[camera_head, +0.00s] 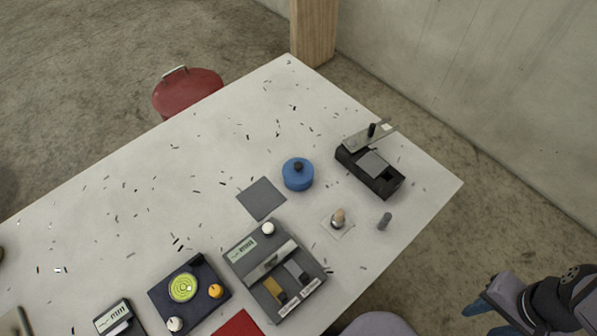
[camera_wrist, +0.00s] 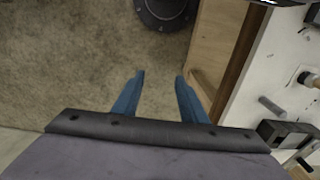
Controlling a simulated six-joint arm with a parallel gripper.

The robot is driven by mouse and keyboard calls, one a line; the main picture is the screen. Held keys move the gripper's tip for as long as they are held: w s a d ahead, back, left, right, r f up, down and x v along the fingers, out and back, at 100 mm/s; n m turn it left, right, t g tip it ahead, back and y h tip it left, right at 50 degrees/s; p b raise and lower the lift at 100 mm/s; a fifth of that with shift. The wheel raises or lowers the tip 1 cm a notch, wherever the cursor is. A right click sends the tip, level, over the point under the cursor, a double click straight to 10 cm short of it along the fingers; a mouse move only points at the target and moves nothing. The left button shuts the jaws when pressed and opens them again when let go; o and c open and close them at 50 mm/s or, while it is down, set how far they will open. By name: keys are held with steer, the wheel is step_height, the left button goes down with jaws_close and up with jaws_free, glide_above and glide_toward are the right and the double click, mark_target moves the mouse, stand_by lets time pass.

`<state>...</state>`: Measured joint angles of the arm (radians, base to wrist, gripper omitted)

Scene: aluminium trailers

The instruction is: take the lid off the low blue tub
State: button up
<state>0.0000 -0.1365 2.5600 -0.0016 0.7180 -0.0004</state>
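The low blue tub (camera_head: 298,178) stands on the white table, with its lid (camera_head: 297,168) on top. The lid carries a small dark knob. My gripper (camera_head: 477,309) is at the lower right of the head view, off the table's edge and well away from the tub. In the wrist view my gripper's two blue fingers (camera_wrist: 158,85) are spread apart with nothing between them, above the concrete floor. The tub does not show in the wrist view.
A grey square mat (camera_head: 261,198) lies left of the tub. A black device with a raised lever (camera_head: 370,172) stands to its right. A small wooden-topped peg (camera_head: 338,218), a grey cylinder (camera_head: 384,221) and a grey device (camera_head: 262,257) are nearer. Small dark bits litter the white table (camera_head: 150,190).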

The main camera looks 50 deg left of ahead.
steer(key=w+a+r+n+p, duration=0.15)
steer(key=w+a, duration=0.25)
steer(key=a, duration=0.5)
steer(key=w+a+r+n, duration=0.2)
steer(key=w+a+n, duration=0.1)
steer(key=a, duration=0.6)
steer(key=w+a+r+n+p, duration=0.15)
steer(key=w+a, duration=0.25)
steer(key=a, duration=0.4)
steer(key=n+y+p, duration=0.1)
steer(key=n, duration=0.4)
glide_above(298, 165)
steer(key=d, duration=0.1)
steer(key=shift+t, duration=0.4)
steer(key=shift+a+f+p, duration=0.2)
steer(key=shift+f+p, duration=0.85)
steer(key=shift+f, duration=0.75)
steer(key=shift+a+f+p, duration=0.2)
steer(key=shift+f+p, duration=0.85)
steer(key=shift+f, duration=0.7)
steer(key=shift+c, duration=0.6)
jaws_close()
